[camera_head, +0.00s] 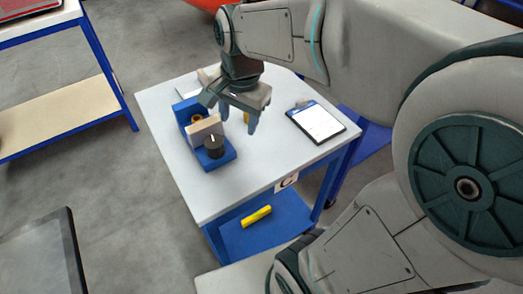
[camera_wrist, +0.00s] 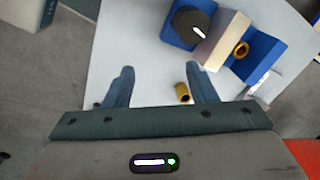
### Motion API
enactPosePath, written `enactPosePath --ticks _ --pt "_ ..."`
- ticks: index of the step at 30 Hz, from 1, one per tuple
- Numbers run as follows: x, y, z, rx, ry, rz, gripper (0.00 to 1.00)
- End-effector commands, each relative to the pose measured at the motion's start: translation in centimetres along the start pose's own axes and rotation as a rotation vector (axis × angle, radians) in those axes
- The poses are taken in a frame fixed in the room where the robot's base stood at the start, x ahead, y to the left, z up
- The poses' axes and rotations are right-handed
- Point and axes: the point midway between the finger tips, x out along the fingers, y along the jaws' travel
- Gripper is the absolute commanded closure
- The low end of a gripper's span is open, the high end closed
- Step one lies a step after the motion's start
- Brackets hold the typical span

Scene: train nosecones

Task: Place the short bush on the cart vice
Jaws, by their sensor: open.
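The blue cart vice (camera_head: 218,158) sits on the white cart top, with a pale jaw block and a black round knob; it also shows in the wrist view (camera_wrist: 262,55). One brass bush (camera_wrist: 241,49) sits in the vice between the pale block and the blue jaw; it also shows in the head view (camera_head: 197,119). Another brass bush (camera_wrist: 183,93) is on the cart top beside my gripper's right finger in the wrist view. It is partly hidden in the head view (camera_head: 246,117). I cannot tell which bush is the short one. My gripper (camera_wrist: 165,75) is open and empty, pointing down beside the vice (camera_head: 238,119).
A tablet or clipboard (camera_head: 317,122) lies on the right side of the cart top (camera_head: 245,178). A yellow object (camera_head: 257,216) lies on the cart's lower blue shelf. Another bench (camera_head: 70,112) stands at the left. The front of the cart top is clear.

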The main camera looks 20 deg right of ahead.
Motion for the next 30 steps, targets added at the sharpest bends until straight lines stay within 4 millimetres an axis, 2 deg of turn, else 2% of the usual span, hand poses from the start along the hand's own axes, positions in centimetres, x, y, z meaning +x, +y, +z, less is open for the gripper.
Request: enactPosePath --ticks 1,6,13,18,30 --pt "0.2 1.1 0.4 -0.09 0.01 -0.006 0.48" --pt "1.2 4.3 1.8 -0.425 0.049 -0.013 0.48" --pt "2.6 7.2 3.2 -0.764 0.094 0.003 0.48" --pt "3.0 8.1 3.5 -0.862 0.106 0.012 0.48" --pt "3.0 8.1 3.5 -0.871 0.106 0.012 0.48"
